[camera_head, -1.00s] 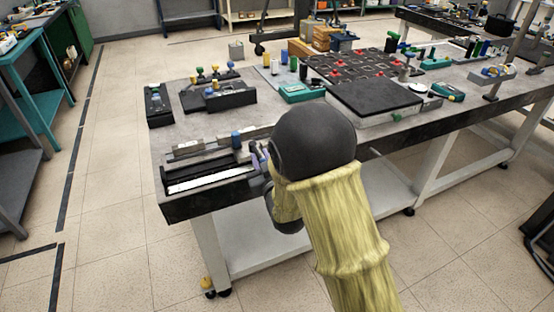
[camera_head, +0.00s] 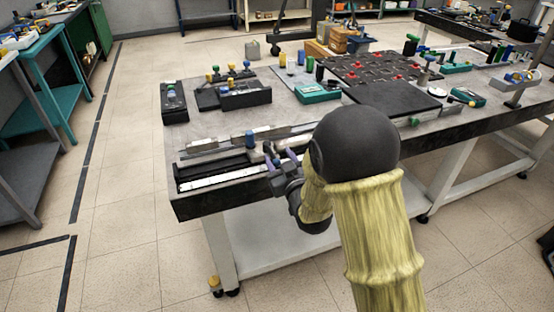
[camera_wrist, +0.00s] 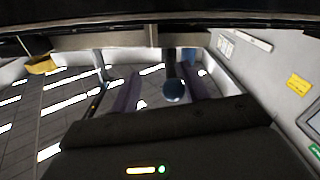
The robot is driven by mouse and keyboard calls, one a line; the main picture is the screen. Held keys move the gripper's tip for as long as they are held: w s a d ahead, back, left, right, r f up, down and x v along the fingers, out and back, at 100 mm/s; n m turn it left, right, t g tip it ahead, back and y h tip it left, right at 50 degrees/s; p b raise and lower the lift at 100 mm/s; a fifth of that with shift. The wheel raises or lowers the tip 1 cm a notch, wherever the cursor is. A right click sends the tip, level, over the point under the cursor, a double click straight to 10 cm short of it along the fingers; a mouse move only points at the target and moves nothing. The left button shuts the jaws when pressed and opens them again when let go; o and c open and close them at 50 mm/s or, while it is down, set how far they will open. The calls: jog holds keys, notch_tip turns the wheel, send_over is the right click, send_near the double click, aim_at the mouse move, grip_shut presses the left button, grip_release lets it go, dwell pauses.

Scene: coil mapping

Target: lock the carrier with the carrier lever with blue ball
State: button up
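The carrier lever's blue ball (camera_head: 249,134) stands at the front left of the workbench, on the long carrier rail assembly (camera_head: 215,180). In the wrist view the blue ball (camera_wrist: 174,91) sits on a dark stem and appears between my two purple fingers. My gripper (camera_head: 280,160) is at the right end of the rail, in front of the ball and a little to its right. In the wrist view my gripper (camera_wrist: 160,92) has its fingers apart. I cannot tell whether either finger touches the ball.
Behind the rail stands a black block with coloured knobs (camera_head: 245,92). A dark flat plate (camera_head: 390,97) and a teal box (camera_head: 318,92) lie farther right. The bench's front edge (camera_head: 215,203) runs below my gripper.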

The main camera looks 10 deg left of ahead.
jog(key=shift+s, duration=0.15)
jog(key=b+v, duration=0.3)
jog(key=v, duration=0.5)
jog(key=shift+s+d, duration=0.15)
jog(key=shift+s, duration=0.2)
jog(key=shift+s+f+b, duration=0.1)
jog(key=shift+b, duration=0.45)
jog(key=shift+s+d+b, duration=0.15)
jog(key=shift+b, duration=0.7)
jog(key=b+v, duration=0.7)
jog(key=b, duration=0.6)
jog(key=shift+s+d, duration=0.3)
